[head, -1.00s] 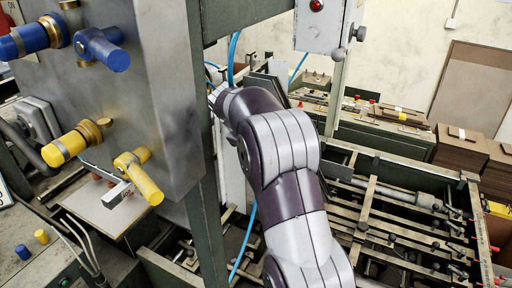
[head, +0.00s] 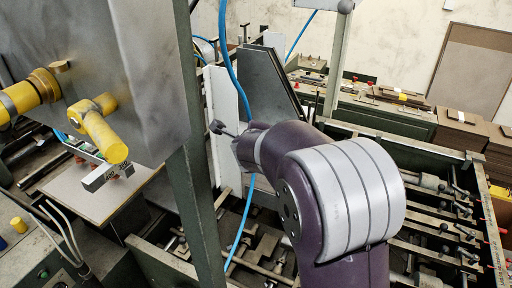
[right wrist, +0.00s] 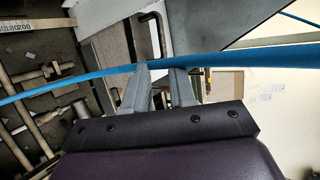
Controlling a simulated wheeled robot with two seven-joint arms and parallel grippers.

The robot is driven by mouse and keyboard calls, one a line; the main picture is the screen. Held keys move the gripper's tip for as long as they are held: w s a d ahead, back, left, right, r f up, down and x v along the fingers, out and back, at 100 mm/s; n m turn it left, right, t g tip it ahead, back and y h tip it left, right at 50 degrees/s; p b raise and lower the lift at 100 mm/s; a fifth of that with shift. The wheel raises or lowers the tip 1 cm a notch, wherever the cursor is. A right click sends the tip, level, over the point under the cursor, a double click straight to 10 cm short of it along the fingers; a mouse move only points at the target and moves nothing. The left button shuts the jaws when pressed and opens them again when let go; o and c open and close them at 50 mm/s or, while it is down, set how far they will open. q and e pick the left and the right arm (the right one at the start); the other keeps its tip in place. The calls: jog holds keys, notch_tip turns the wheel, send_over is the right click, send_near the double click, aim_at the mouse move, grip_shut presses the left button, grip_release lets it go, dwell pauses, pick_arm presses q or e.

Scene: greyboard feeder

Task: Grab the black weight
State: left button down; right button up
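I cannot pick out the black weight with certainty. In the head view a small dark knob on a thin rod (head: 217,127) shows just left of the end of my right arm; I cannot tell whether it is the weight. In the right wrist view my right gripper (right wrist: 160,72) has its two grey fingers apart, with nothing seen held between them. A blue hose (right wrist: 230,59) crosses at the fingertips; I cannot tell whether it touches them. The right fingers cannot be made out in the head view. My left gripper is not in view.
A grey cabinet (head: 150,60) with yellow handles (head: 100,130) and a green post (head: 195,190) stand left of my arm. The blue hose (head: 232,70) hangs close by. A machine frame with several bars (head: 430,240) lies right, with brown board stacks (head: 462,130) behind.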

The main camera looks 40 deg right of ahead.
jog(key=x, duration=1.2)
jog(key=shift+w+r, duration=0.1)
jog(key=shift+w, duration=0.15)
grip_shut()
dwell(0.6)
jog(key=shift+r, duration=0.2)
